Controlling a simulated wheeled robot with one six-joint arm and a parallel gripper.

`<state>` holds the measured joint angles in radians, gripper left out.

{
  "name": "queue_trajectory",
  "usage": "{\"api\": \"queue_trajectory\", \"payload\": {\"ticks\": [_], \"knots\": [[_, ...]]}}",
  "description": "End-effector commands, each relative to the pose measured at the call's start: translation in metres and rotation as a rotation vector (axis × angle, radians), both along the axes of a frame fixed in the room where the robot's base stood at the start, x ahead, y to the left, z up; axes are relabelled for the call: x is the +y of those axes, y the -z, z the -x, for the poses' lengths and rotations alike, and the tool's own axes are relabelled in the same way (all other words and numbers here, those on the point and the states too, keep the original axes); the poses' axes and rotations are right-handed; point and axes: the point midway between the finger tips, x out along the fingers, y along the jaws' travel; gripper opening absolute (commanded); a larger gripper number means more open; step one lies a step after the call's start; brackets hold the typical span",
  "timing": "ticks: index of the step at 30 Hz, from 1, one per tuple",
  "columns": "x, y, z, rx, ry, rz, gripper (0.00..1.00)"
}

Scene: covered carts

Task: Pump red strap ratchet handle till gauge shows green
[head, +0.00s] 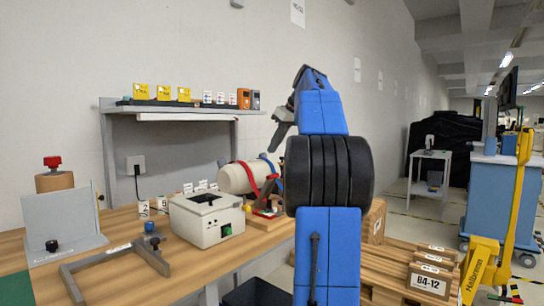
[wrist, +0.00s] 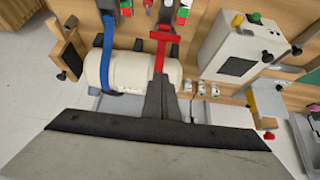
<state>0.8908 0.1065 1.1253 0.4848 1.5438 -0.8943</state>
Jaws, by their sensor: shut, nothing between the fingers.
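A cream cylinder (head: 236,178) lies on a wooden base, with a red strap (head: 268,182) and a blue strap around it. The wrist view also shows the cylinder (wrist: 144,72), the red strap (wrist: 160,56) and the blue strap (wrist: 108,50). The red ratchet handle (wrist: 165,36) lies crosswise at the top of the red strap. My gripper (head: 281,132) is shut and empty above the cylinder.
A white box (head: 205,218) with a dark top panel stands left of the cylinder. A grey frame (head: 115,262) lies on the bench's front left. A shelf (head: 180,108) with small yellow boxes is behind. Cartons (head: 430,282) sit on a pallet at right.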

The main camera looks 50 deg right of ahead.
Motion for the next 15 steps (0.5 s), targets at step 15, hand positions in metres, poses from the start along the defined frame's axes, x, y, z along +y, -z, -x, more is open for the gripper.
{"api": "queue_trajectory", "payload": {"ticks": [15], "knots": [[0.004, 0.073, -0.049, 0.001, 0.002, -0.002, 0.0]]}}
